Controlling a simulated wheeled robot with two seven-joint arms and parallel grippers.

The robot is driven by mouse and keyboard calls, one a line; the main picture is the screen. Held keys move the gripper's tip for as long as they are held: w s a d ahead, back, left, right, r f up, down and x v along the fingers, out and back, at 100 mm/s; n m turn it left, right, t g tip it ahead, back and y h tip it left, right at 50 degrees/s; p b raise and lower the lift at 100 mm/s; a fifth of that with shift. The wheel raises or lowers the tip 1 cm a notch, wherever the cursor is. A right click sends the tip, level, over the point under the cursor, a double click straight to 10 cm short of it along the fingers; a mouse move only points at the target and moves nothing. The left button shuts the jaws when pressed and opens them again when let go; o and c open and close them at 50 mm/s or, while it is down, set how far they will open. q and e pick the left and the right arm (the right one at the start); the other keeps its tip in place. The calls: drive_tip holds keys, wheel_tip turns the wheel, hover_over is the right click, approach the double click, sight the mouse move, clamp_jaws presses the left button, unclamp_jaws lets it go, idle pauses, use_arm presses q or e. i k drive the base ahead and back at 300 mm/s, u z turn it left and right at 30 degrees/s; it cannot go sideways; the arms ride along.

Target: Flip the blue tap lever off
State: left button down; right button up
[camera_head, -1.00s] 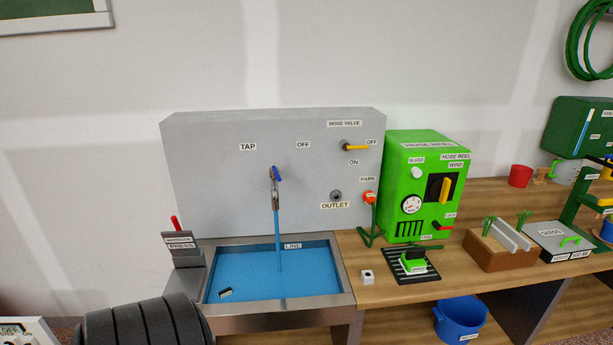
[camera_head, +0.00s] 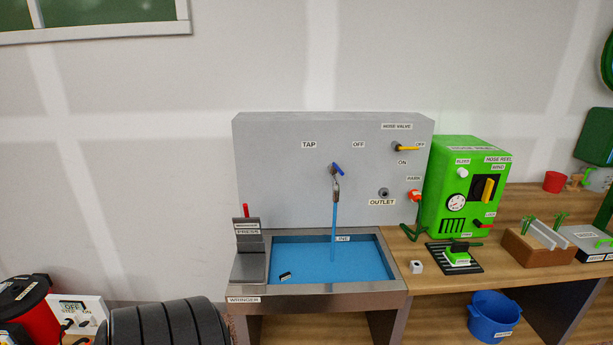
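The tap (camera_head: 335,184) is mounted on the grey panel (camera_head: 270,190) above the sink. Its small blue lever (camera_head: 338,169) sits at the top of the spout and slants down to the right. An "OFF" label is on the panel to the right of the lever, and a "TAP" label is to its left. A blue stream (camera_head: 334,225) runs from the spout into the sink (camera_head: 397,285), which holds blue water. Neither of my grippers is in view.
A yellow hose valve handle (camera_head: 408,149) is on the panel's right. The green hose reel box (camera_head: 466,190) stands right of the sink. A wringer press (camera_head: 249,250) is at the sink's left edge. A blue bucket (camera_head: 492,317) sits below the bench.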

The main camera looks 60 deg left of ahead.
sight(335, 167)
drive_tip(key=u, duration=0.9)
drive_tip(key=i, duration=0.25)
drive_tip(key=z, duration=0.2)
